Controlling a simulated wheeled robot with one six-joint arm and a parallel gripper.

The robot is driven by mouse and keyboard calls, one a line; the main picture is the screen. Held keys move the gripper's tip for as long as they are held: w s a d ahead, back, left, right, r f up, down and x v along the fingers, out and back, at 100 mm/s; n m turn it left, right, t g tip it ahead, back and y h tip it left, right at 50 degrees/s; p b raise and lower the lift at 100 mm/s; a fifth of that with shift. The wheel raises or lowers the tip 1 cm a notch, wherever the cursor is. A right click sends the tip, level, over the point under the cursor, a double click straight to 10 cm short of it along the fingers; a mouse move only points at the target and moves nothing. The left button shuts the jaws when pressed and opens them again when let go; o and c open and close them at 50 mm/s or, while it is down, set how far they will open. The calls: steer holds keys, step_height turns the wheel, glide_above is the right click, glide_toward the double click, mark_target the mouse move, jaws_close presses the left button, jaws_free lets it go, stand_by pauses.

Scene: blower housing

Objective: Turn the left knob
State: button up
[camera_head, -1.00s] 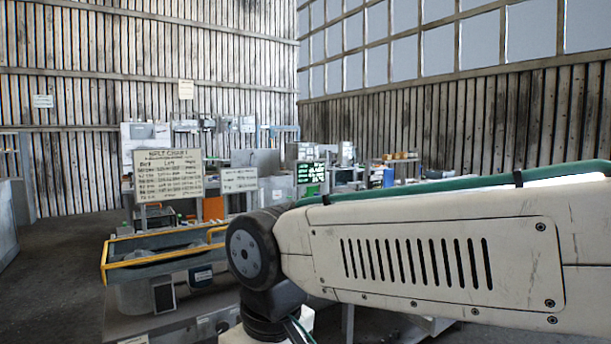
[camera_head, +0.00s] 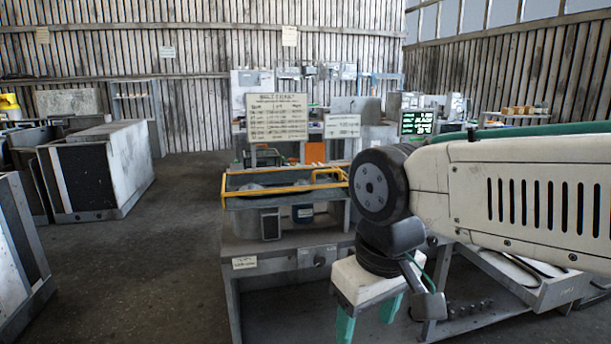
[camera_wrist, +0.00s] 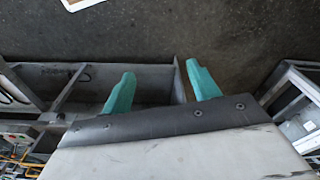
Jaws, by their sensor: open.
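A small round dark knob (camera_head: 319,261) shows on the front panel of the grey bench (camera_head: 275,251) in the head view, just left of my arm. It is too small to tell its setting. Whether it is the left knob I cannot tell, since my arm hides part of the bench to its right. My gripper (camera_head: 368,318) points down in front of the bench, lower and to the right of this knob, apart from it. Its teal fingers are spread and empty. In the wrist view my gripper (camera_wrist: 160,75) is over the floor and a grey frame; no knob is clear there.
A yellow-railed tray (camera_head: 285,190) sits on the bench, with a chart board (camera_head: 277,117) behind. Another bench (camera_head: 500,312) with several small knobs stands at right. Grey cabinets (camera_head: 100,170) stand at left. The floor (camera_head: 150,260) between is clear.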

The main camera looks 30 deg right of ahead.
steer(key=shift+d, duration=0.1)
stand_by(0.3)
steer(key=t+h, duration=0.5)
steer(key=t, duration=1.1)
glide_toward(320, 262)
steer(key=w, duration=0.2)
steer(key=x, duration=0.7)
steer(key=shift+w+d, duration=0.15)
steer(key=shift+d, duration=0.25)
